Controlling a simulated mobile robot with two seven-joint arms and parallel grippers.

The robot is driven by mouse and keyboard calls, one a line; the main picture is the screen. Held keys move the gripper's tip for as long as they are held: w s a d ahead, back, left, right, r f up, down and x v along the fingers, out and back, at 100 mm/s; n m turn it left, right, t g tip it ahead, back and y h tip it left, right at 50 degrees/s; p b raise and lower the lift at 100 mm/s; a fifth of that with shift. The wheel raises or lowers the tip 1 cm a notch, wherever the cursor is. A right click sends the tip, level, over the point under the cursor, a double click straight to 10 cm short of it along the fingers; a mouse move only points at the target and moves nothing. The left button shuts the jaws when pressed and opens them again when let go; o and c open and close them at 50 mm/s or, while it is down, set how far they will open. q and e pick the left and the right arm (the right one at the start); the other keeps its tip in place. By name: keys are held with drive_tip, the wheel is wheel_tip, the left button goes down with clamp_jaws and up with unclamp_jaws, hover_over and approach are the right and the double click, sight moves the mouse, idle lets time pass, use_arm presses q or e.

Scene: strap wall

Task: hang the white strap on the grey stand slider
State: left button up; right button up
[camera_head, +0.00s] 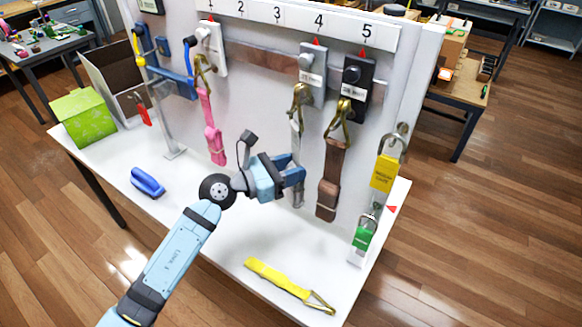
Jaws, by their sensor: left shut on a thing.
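The grey stand slider (312,66) is on the wall rail below number 4. The white strap (296,128) hangs upright beneath it, with its brass hook (300,97) at the slider's lower edge. I cannot tell whether the hook is over the slider's peg or just in front of it. My left gripper (294,178) is shut on the white strap at its lower part and hides some of it. A short end of the strap shows below the fingers. My right gripper is not in view.
A brown strap (331,180) hangs close by on the black slider (356,78). A pink strap (213,132) hangs below the white slider (214,48). A yellow strap (280,280) and a blue object (147,182) lie on the white table.

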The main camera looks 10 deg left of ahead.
use_arm(q)
drive_tip(key=o, duration=1.1)
drive_tip(key=s+a+n+t+b, duration=0.2)
drive_tip(key=s+a+n, duration=0.4)
drive_tip(key=s+a, duration=0.4)
drive_tip(key=s+f+m+y+p, duration=0.1)
drive_tip(key=s+f+m+y, duration=0.2)
drive_tip(key=s+f+m, duration=0.2)
drive_tip(key=s+f+m+g+y+p, duration=0.1)
drive_tip(key=s+f+m+y, duration=0.3)
drive_tip(key=f+m, duration=0.6)
drive_tip(key=s+f+m+g+y+p, duration=0.1)
drive_tip(key=s+f+m, duration=0.5)
drive_tip(key=m, duration=1.3)
wheel_tip(320, 180, down, 3)
drive_tip(key=y+p, duration=0.1)
drive_tip(key=y, duration=0.1)
drive_tip(key=shift+r+m+y+p, duration=0.2)
drive_tip(key=shift+m+y+p, duration=0.1)
drive_tip(key=shift+y+p, duration=0.1)
